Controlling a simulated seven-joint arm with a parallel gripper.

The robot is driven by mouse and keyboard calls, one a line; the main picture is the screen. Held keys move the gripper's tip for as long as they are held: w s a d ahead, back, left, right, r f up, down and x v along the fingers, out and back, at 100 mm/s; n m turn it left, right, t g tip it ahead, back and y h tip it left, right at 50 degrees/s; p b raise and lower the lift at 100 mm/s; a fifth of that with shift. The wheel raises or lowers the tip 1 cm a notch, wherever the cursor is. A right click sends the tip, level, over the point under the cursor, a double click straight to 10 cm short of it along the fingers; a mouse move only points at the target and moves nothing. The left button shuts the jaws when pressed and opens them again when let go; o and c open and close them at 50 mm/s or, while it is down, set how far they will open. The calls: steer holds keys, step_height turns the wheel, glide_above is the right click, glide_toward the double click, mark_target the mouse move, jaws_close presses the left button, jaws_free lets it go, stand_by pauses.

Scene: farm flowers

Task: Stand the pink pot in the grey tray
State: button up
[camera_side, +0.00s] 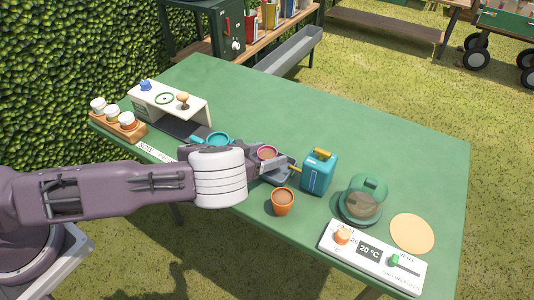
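The pink pot (267,152), filled with something dark, shows its rim just behind the end of my arm. The grey tray (283,178) is partly visible beside and below my gripper. The pot appears at or over the tray; my arm hides its base, so I cannot tell if it rests there. My gripper (272,165) is right at the pot and the tray. Its fingers are small and mostly hidden, so I cannot tell whether they grip the pot.
A teal pot (217,138) is behind my arm. A cloche (364,200), round mat (411,233) and control panel (371,257) are at right. The far table is clear.

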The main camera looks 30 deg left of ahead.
steer(key=v, duration=1.2)
steer(key=shift+r, duration=0.15)
steer(key=w+a+r+n+y, duration=0.4)
steer(key=a+r+n+y, duration=0.1)
steer(key=r, duration=0.1)
steer(key=s+a+r+n+g, duration=0.25)
steer(key=s+r+g, duration=0.2)
steer(key=r, duration=0.55)
steer(key=s+r+m+g, duration=0.1)
steer(key=s+r, duration=0.4)
steer(key=s, duration=0.7)
steer(key=s+r+m+g, duration=0.2)
steer(key=s+r+m, duration=0.2)
steer(key=s, duration=0.8)
step_height(320, 180, up, 3)
steer(key=shift+a+f+h, duration=0.2)
steer(key=shift+a+h, duration=0.1)
steer(key=shift+h, duration=0.1)
steer(key=shift+s+m, duration=0.1)
steer(key=shift+m, duration=0.15)
